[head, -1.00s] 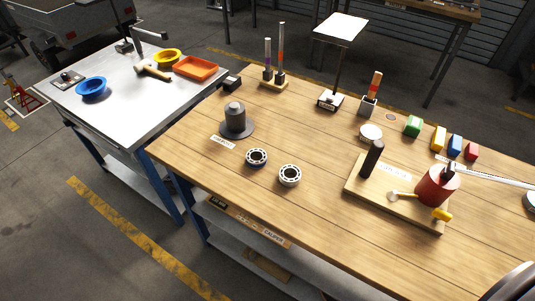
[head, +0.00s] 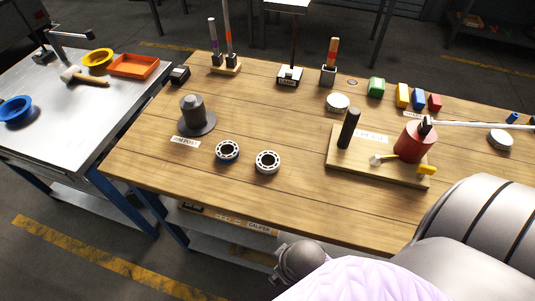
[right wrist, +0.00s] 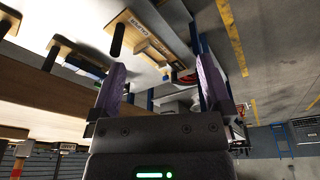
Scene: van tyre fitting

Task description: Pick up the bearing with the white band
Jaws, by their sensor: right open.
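Two ring bearings lie flat on the wooden bench near its front edge in the head view. The right one (head: 267,162) shows a pale, whitish band around its side. The left one (head: 227,152) shows a darker, bluish side. They lie close together but apart. My right gripper (right wrist: 163,82) is open and empty in the right wrist view, its two purple fingers spread wide. No bearing can be made out between or near those fingers. My left gripper is not in view.
A grey post on a round base (head: 195,115) stands behind the bearings. A board with a red cylinder (head: 413,142) and a black post lies to their right. The bench top (head: 300,205) in front is bare. My arm covers the lower right.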

